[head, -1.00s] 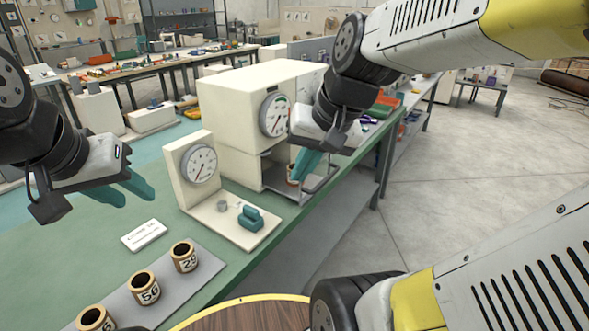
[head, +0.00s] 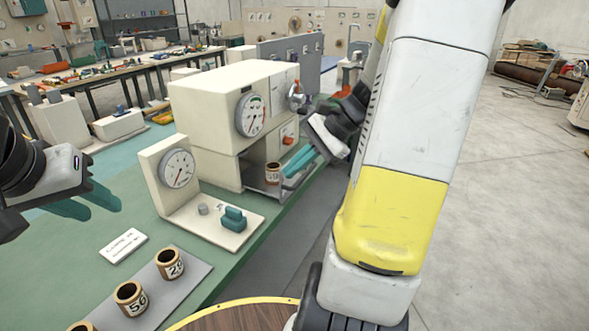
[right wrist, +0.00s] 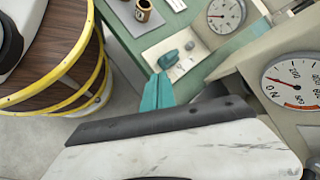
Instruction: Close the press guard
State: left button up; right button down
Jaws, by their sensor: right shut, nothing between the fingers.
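The press (head: 215,105) is a cream box with a round dial and an open bay low on its front right. A cup with a number (head: 273,173) stands in the bay. The grey guard frame (head: 262,189) shows only in part at the bay's lower edge; my gripper and arm hide the rest, so I cannot tell its full position. My right gripper (head: 292,172), teal-fingered, is shut and empty just right of the cup, at the bay's right side. In the right wrist view its fingers (right wrist: 158,92) lie together. My left gripper (head: 104,208) is open and empty at the left, above the green bench.
A dial stand (head: 165,172) with a teal-handled block (head: 233,219) stands before the press. Numbered cups (head: 169,263) sit on a grey strip (head: 195,280) nearer me. A round wooden-topped stand (head: 240,315) is at the bottom.

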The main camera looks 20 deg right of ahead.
aim_at(272, 164)
jog(key=w+d+f+m+t+y, duration=0.1)
jog(key=w+d+f+m+t, duration=0.1)
jog(key=d+f+m+t, duration=0.65)
jog(key=w+d+f+m+t+y, duration=0.1)
jog(key=d+f+m, duration=0.3)
jog(key=d, duration=0.9)
jog(key=w+a+f+m, duration=0.1)
jog(key=w+a, duration=0.7)
jog(key=w, duration=0.2)
jog(key=shift+w+a+f, duration=0.3)
jog(key=shift+f, duration=0.1)
jog(key=shift+g, duration=0.25)
jog(key=r+x, duration=0.1)
jog(key=x, duration=0.4)
jog(key=r+x, duration=0.1)
jog(key=x, duration=0.3)
jog(key=r+x, duration=0.1)
jog(key=x, duration=0.4)
jog(key=shift+w+a+f, duration=0.15)
jog(key=shift+w+a, duration=0.15)
jog(key=shift+w, duration=0.2)
jog(key=shift+w+a, duration=0.45)
jog(key=shift+w, duration=0.05)
